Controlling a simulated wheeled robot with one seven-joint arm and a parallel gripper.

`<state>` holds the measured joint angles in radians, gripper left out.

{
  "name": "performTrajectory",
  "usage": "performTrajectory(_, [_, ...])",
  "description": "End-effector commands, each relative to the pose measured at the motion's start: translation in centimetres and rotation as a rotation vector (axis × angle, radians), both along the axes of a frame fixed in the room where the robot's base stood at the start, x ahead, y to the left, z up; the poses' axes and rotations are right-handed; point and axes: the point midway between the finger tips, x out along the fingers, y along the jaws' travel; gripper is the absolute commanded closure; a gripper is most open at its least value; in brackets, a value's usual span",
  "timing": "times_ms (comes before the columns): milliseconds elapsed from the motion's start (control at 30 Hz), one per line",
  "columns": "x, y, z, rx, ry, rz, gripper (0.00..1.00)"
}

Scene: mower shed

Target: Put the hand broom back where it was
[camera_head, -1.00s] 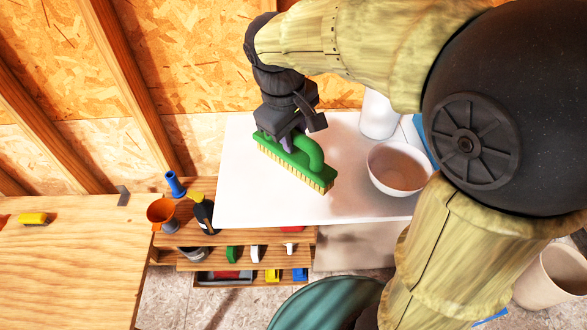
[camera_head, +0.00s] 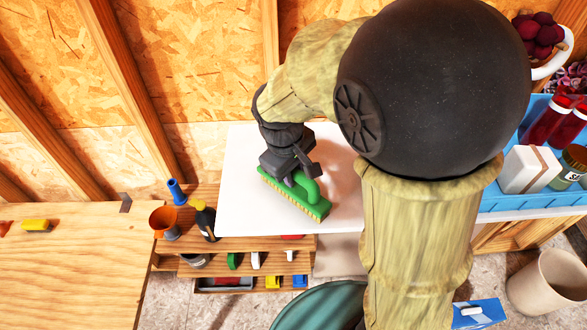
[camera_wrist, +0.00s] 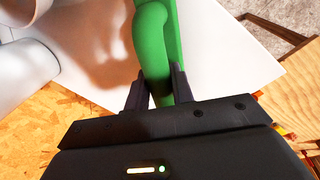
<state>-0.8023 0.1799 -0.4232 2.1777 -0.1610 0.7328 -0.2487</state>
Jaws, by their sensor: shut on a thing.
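The hand broom (camera_head: 309,205) is green with pale bristles along its edge. In the head view it is at or just above the white tabletop (camera_head: 243,212), bristles toward the lower left; I cannot tell if it touches. My gripper (camera_head: 293,172) is shut on the broom's green handle. In the wrist view the handle (camera_wrist: 152,45) runs between the two dark fingers of my gripper (camera_wrist: 157,85).
Left of the white table stands a stepped wooden shelf (camera_head: 203,262) with an orange funnel (camera_head: 163,219), a dark bottle (camera_head: 206,222) and small coloured things. A wooden bench (camera_head: 75,265) holds a yellow block (camera_head: 36,225). A blue tray (camera_head: 510,203) with bottles is at right.

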Motion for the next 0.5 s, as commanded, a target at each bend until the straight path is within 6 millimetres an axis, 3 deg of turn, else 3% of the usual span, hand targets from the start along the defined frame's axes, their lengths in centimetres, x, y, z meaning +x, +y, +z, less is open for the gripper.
performTrajectory(100, [-0.05,-0.01,-0.04,0.0,0.002,0.001,1.0])
performTrajectory(133, [-0.06,-0.01,-0.06,-0.001,0.002,0.001,0.72])
performTrajectory(233, [-0.05,0.0,-0.05,-0.001,0.002,0.001,0.54])
performTrajectory(500, [-0.04,0.01,0.01,0.0,0.001,0.0,0.54])
